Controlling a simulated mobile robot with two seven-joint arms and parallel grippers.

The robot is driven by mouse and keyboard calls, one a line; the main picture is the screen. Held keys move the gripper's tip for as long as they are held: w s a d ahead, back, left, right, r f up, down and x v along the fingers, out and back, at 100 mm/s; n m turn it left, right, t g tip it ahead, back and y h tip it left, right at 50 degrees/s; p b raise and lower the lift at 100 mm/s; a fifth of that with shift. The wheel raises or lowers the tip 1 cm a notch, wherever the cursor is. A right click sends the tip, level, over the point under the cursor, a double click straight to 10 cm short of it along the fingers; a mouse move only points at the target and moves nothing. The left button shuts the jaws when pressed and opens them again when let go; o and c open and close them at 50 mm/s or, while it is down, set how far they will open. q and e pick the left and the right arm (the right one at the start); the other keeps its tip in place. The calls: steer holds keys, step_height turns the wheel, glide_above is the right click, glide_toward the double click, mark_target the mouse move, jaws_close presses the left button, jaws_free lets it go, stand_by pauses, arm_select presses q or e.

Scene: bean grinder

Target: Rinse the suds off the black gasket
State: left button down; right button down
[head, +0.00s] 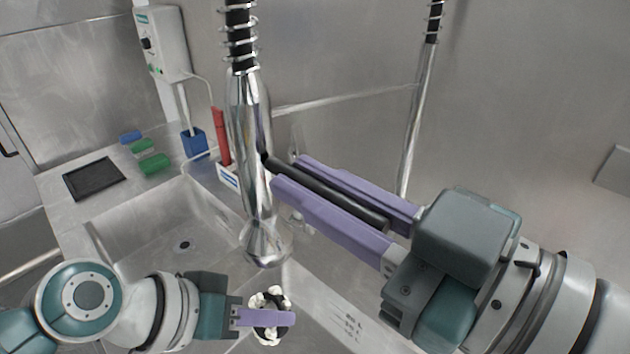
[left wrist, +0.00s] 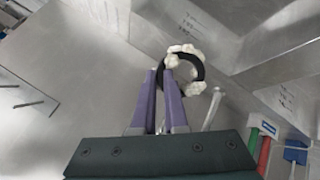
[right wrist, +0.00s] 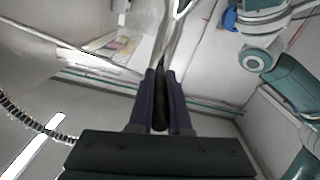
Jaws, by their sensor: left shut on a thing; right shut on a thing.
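The black gasket (left wrist: 204,67) is a ring with clumps of white suds on it. In the head view the gasket (head: 261,331) is at the bottom middle. My left gripper (head: 282,317) is shut on it and holds it below and slightly right of the spray head (head: 266,246). The left gripper (left wrist: 170,76) also shows in the left wrist view, its tips on the ring's edge. My right gripper (head: 288,172) is shut on the black spray lever (head: 335,192) of the hanging metal sprayer (head: 248,150). No water is visible.
The sink basin (head: 150,235) with a drain lies at the left. Green and blue sponges (head: 154,164) and a black mat (head: 94,179) lie on the counter.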

stand_by(0.9)
steer(key=shift+f+t+y, duration=0.35)
steer(key=shift+t+y, duration=0.25)
steer(key=shift+y, duration=0.1)
steer(key=c, duration=0.9)
jaws_free()
steer(key=shift+o, duration=0.2)
steer(key=v, duration=1.2)
